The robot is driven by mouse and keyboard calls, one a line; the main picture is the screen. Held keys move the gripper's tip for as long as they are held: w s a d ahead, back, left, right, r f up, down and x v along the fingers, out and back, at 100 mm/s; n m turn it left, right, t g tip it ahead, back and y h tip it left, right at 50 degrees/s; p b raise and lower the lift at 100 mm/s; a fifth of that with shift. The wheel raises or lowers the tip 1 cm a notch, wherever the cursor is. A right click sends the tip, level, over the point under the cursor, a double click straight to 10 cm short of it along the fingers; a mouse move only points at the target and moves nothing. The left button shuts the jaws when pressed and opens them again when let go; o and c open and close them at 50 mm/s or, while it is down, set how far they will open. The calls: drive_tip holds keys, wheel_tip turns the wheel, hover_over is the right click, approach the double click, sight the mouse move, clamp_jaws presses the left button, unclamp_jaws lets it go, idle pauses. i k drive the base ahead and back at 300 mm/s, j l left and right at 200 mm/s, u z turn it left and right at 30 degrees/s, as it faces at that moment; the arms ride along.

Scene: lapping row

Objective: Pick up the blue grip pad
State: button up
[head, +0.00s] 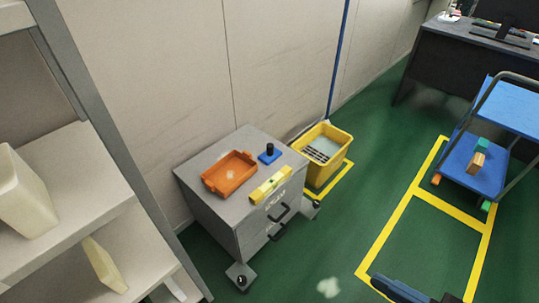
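The blue grip pad (269,155) is a small blue square base with an upright black knob on it. It sits on top of the grey drawer cabinet (210,205), towards the back right. An orange tray (231,173) with two end handles stands to its left, apart from it. A yellow bar-like tool (270,186), like a spirit level, lies in front of it near the cabinet's front edge. My gripper cannot be made out in the head view.
A yellow bin (327,152) stands right of the cabinet. A pale shelf rack (100,190) fills the left side. A blue cart (480,165) and a dark desk (455,60) are at right. Green floor (345,232) is mostly clear, with a small pale patch.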

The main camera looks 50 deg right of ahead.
sight(271, 154)
drive_tip(key=z, duration=1.3)
drive_tip(key=i+u, duration=0.15)
drive_tip(key=u, duration=0.3)
drive_tip(key=i+l+u, duration=0.1)
drive_tip(key=u, duration=0.35)
drive_tip(key=i+l+u, duration=0.1)
drive_tip(key=u, duration=0.35)
drive_tip(key=i+l+u, duration=0.1)
drive_tip(key=l, duration=0.25)
drive_tip(key=i+l+u, duration=0.1)
drive_tip(key=l, duration=0.25)
drive_tip(key=i+l+u, duration=0.1)
drive_tip(key=l, duration=0.3)
drive_tip(key=i+l+u, duration=0.1)
drive_tip(key=l, duration=0.3)
drive_tip(key=i+l+u, duration=0.1)
drive_tip(key=l, duration=0.3)
drive_tip(key=i, duration=0.1)
